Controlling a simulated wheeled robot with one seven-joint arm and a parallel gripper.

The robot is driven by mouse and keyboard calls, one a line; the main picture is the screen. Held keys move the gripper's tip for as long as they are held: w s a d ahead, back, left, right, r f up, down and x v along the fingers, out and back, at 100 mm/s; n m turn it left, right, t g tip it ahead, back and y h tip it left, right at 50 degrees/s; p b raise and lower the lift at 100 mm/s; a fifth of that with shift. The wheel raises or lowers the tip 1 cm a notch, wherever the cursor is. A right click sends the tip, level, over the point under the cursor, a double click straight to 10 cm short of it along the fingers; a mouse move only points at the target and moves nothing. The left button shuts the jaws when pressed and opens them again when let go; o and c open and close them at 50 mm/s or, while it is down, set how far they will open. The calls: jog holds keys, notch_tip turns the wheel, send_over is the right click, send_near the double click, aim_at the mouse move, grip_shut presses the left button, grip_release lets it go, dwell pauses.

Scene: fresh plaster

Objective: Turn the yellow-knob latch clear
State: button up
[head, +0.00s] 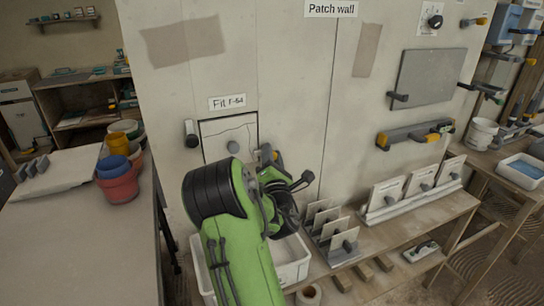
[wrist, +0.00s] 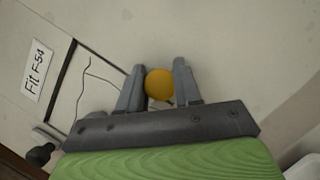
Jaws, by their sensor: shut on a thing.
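The yellow knob (wrist: 159,84) of the latch sits between the two grey fingers of my gripper (wrist: 158,70) in the wrist view. The fingers are shut on it, one on each side. In the head view a bit of the yellow knob (head: 266,151) shows at the right edge of a cracked panel (head: 216,130) set in the wall. My green wrist hides much of the gripper and the panel's lower right there. The latch's body is mostly hidden, so I cannot tell how it is turned.
A dark-knobbed latch (head: 191,134) is at the panel's left. A label "Fit F-54" (head: 227,102) is above it. Below my arm stand a white bin (head: 294,268) and a rack of small panels (head: 330,230). A worktable (head: 85,250) with buckets is at left.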

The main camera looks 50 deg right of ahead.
jog(key=shift+m, duration=0.3)
jog(key=m+g+p, duration=0.1)
jog(key=m+g, duration=0.1)
jog(key=m, duration=0.2)
jog(key=shift+r+p, duration=0.15)
jog(key=shift+p, duration=0.25)
jog(key=m+p, duration=0.2)
jog(key=m+g+y+p, duration=0.1)
jog(key=m+p, duration=0.1)
jog(key=shift+r+m+g+p, duration=0.1)
jog(key=shift+m+g+p, duration=0.2)
jog(key=shift+m, duration=0.1)
jog(key=m+y+p, duration=0.1)
jog(key=m+p, duration=0.1)
jog(key=p, duration=0.2)
jog(key=m+g+p, duration=0.1)
jog(key=m+p, duration=0.1)
jog(key=p, duration=0.2)
jog(key=shift+s+m+y, duration=0.1)
jog(key=shift+m+y, duration=0.2)
jog(key=shift+y, duration=0.1)
jog(key=shift+d+f+m+y+p, duration=0.1)
jog(key=shift+f+m+y+p, duration=0.15)
jog(key=shift+m+p, duration=0.4)
jog(key=shift+f+m+y, duration=0.15)
jog(key=shift+m+y, duration=0.5)
